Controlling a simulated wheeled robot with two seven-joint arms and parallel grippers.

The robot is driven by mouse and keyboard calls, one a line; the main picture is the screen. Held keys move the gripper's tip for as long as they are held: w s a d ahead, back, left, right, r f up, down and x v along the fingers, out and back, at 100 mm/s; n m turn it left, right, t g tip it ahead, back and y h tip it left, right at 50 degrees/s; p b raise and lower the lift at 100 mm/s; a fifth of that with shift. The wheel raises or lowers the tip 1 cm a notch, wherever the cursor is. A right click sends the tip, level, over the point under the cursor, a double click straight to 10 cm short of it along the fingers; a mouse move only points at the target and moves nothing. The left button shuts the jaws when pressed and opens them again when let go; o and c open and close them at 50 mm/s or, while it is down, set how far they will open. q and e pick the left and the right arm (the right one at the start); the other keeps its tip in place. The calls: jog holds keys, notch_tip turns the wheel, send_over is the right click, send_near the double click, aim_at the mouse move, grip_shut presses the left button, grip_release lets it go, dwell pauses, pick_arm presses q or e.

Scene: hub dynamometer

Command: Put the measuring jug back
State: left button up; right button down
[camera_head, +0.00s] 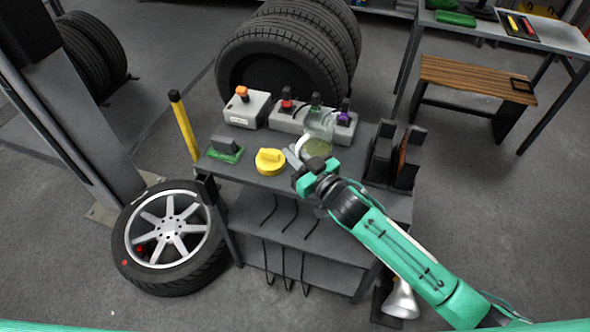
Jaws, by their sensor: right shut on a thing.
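The measuring jug (319,124) is clear, with a yellowish tint low down and a pale handle on its left. It is at the back right of the dark workbench top (262,183), in front of the grey boxes. My right gripper (296,156) reaches in from the lower right and is shut on the jug at its handle side. The gripper hides part of the jug's lower side, and I cannot tell whether its base touches the bench. My left gripper is not in view.
Grey boxes with orange (242,92), red (287,98) and purple (345,106) tops line the back. Dark upright holders (382,152) stand right. A wheel (170,235) leans at the left.

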notch_tip(320, 180, down, 2)
jog(key=shift+f, duration=0.25)
notch_tip(320, 180, down, 3)
jog(key=shift+f, duration=0.5)
jog(key=c, duration=1.5)
grip_release()
jog(key=shift+r, duration=0.25)
jog(key=v, duration=0.4)
jog(key=shift+f+b, duration=0.25)
jog(key=shift+b, duration=0.15)
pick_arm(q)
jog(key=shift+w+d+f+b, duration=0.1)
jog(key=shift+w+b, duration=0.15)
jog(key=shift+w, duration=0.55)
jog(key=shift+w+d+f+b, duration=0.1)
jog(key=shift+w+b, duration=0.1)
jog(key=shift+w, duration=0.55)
pick_arm(e)
jog(key=shift+v, duration=4)
